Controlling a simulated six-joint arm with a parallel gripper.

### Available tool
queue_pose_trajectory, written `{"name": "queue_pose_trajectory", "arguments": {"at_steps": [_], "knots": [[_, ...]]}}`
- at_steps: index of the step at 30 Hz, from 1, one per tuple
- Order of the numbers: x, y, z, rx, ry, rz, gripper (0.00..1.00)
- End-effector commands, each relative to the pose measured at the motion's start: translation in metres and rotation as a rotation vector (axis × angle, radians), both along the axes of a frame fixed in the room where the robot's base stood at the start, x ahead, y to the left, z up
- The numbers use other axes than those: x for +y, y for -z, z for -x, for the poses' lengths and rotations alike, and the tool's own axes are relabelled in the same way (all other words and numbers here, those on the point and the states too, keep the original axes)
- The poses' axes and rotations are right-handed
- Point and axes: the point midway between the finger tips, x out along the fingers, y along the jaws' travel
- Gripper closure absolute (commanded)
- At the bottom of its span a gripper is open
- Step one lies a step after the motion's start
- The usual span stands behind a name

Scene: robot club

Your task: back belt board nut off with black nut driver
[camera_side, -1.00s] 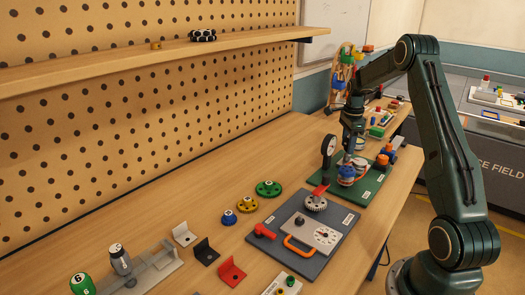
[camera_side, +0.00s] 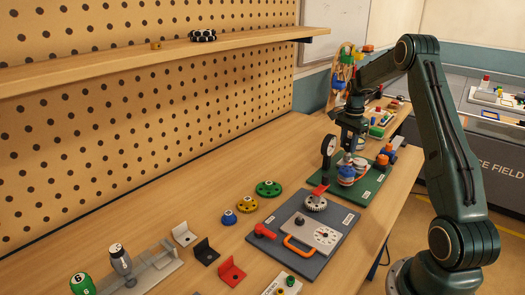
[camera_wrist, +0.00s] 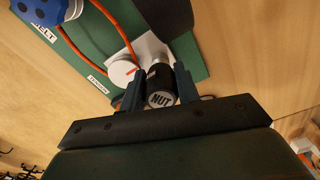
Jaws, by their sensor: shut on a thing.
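My gripper (camera_wrist: 158,78) is shut on the black nut driver (camera_wrist: 160,98), whose end reads "NUT" in the wrist view. In the side view my gripper (camera_side: 350,128) is above the far part of the green belt board (camera_side: 375,187); the driver is not clear there. In the wrist view the board (camera_wrist: 192,48) carries an orange belt (camera_wrist: 119,32), a white round part (camera_wrist: 122,73) beside the driver, and a blue part (camera_wrist: 42,9) at the top left. The driver's working end and the nut are hidden or too small to tell.
A grey board (camera_side: 335,240) with an orange handle and dial lies nearer. Gears (camera_side: 268,188) and brackets (camera_side: 231,271) lie left and in front. Bare wood separates them from the pegboard wall.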

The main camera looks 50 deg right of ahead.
Motion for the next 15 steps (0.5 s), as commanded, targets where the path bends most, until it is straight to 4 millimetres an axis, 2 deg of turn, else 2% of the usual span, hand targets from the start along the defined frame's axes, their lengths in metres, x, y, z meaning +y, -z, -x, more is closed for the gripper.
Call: {"name": "queue_pose_trajectory", "arguments": {"at_steps": [15], "knots": [[-0.0011, -0.0008, -0.0034, -0.009, -0.401, 0.008, 0.92]]}}
